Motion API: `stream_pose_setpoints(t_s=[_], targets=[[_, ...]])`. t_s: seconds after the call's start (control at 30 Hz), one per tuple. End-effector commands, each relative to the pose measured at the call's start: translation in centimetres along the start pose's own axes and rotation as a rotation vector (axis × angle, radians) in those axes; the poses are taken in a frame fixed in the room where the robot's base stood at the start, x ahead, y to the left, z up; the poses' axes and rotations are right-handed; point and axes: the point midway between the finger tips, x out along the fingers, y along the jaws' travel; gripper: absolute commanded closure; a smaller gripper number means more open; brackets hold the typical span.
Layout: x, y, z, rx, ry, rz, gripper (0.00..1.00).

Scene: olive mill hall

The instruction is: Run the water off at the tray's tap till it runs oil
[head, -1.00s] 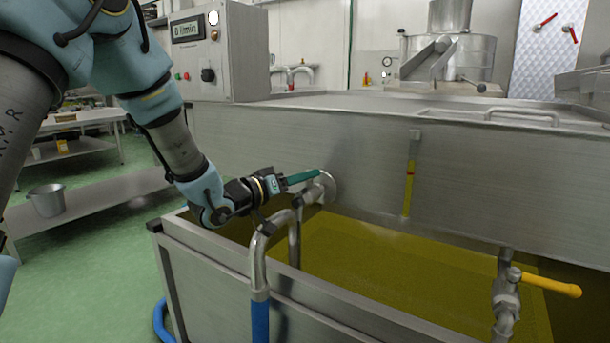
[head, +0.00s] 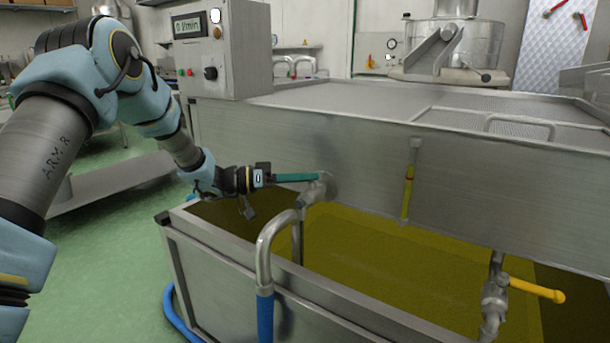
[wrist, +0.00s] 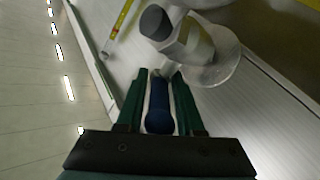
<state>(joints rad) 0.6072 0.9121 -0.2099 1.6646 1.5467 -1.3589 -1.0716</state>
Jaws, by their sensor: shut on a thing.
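The tap (head: 318,192) sits on the side wall of the long steel tray (head: 360,150), with a pipe running down from it. My gripper (head: 314,177) reaches it from the left, its teal fingers nearly level. In the wrist view, my gripper (wrist: 160,78) is shut on the tap's dark blue lever handle (wrist: 158,110), one finger on each side. The tap's grey body (wrist: 172,28) is just beyond the fingertips. A sight gauge (head: 408,190) on the tray wall shows yellow with a red mark. I cannot make out any stream from the tap.
Below stands an open steel tub (head: 215,235) with yellow liquid (head: 375,265). A bent steel pipe (head: 264,250) with a blue hose crosses its front rim. A yellow-handled valve (head: 535,289) is at right. The control box (head: 220,50) shows a flow reading in l/min.

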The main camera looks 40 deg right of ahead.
Motion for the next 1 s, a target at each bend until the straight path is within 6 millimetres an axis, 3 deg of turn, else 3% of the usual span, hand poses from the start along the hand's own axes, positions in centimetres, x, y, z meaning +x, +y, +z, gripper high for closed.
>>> stream_pose_setpoints(t_s=[0.4, 0.43, 0.57, 0.87, 1.0], targets=[[0.0, -0.1, -0.1, 0.001, -0.002, 0.004, 1.0], [0.0, -0.1, -0.1, 0.001, -0.002, 0.004, 0.6], [0.0, 0.0, -0.1, 0.001, -0.002, 0.004, 0.47], [-0.3, -0.1, 0.0, 0.001, -0.002, 0.003, 0.47], [-2.0, -0.2, 0.0, 0.001, -0.001, 0.0, 0.47]])
